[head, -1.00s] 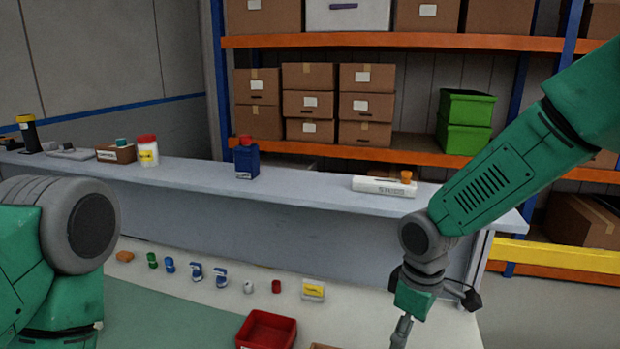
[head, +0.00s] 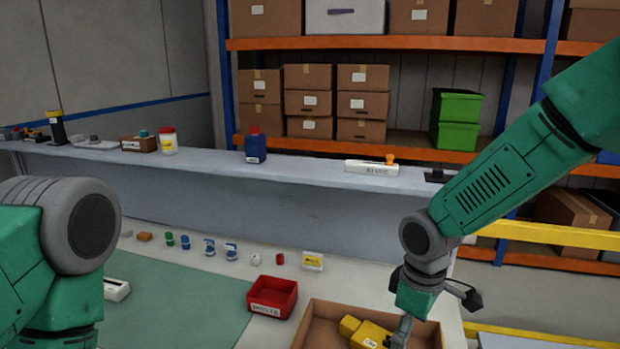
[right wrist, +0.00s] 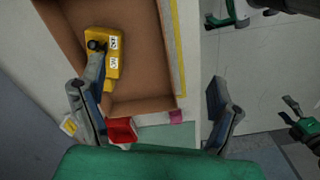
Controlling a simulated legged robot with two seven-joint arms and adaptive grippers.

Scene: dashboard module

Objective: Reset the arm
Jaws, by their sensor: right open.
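My right arm comes in from the right in the head view, its gripper (head: 402,333) low over the cardboard box (head: 318,328). The fingertips are cut off by the bottom edge there. In the right wrist view the gripper (right wrist: 150,95) is open, with its fingers wide apart and nothing between the pads. A yellow module (head: 368,335) lies in the box; it also shows in the right wrist view (right wrist: 113,62), with a black knob and white labels. The left finger overlaps it in the picture; I cannot tell whether they touch. My left arm fills the left side, but its gripper is out of view.
A red bin (head: 272,297) stands left of the box on the bench. Several small parts line the bench behind a green mat (head: 190,300). A raised grey ledge (head: 300,178) holds bottles and boxes. Behind it is an orange rack (head: 400,151) and a yellow rail (head: 560,235).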

